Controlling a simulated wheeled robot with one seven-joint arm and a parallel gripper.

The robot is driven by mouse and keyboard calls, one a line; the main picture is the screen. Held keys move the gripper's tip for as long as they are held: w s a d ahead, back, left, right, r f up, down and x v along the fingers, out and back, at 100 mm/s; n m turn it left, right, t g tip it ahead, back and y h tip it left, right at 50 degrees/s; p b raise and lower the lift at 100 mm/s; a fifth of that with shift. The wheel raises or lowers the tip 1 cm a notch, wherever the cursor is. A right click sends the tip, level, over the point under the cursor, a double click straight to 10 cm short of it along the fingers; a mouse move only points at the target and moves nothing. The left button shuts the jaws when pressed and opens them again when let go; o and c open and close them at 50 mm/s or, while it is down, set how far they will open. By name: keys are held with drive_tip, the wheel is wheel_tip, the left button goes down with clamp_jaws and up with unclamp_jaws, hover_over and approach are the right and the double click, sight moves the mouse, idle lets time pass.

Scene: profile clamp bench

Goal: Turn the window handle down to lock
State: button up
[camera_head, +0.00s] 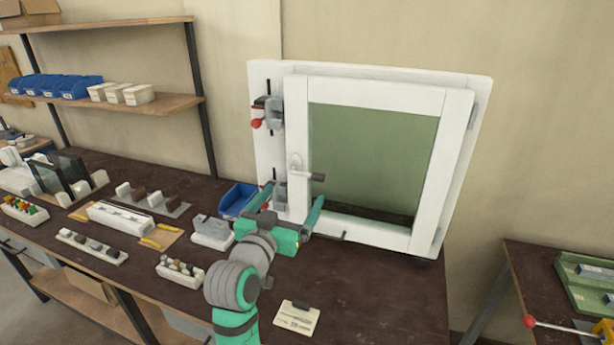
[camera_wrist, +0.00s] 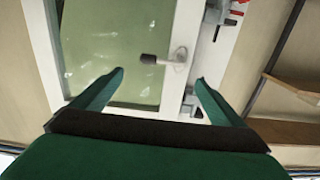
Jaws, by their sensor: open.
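The window handle (camera_head: 316,177) has a white base on the left side of the white window frame (camera_head: 295,130) and a dark grip pointing right, about level. In the wrist view, which is turned over, the handle (camera_wrist: 160,59) lies ahead of my gripper, its grip pointing left. My gripper (camera_head: 290,199) is open and empty. In the head view its fingers are just below the handle. In the wrist view the fingertips (camera_wrist: 160,76) are spread on either side of the handle, apart from it.
Two grey clamps sit on the white panel left of the window, the upper one (camera_head: 268,112) with a red knob. A blue bin (camera_head: 238,199) stands near my gripper. Fixtures with small parts fill the bench's left side. A paper card (camera_head: 297,318) lies in front.

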drive_tip(key=x, duration=1)
drive_tip(key=shift+w, duration=0.35)
drive_tip(key=shift+d, duration=0.1)
drive_tip(key=c, duration=1.3)
drive_tip(key=shift+d, duration=0.1)
drive_tip(key=shift+c, duration=0.2)
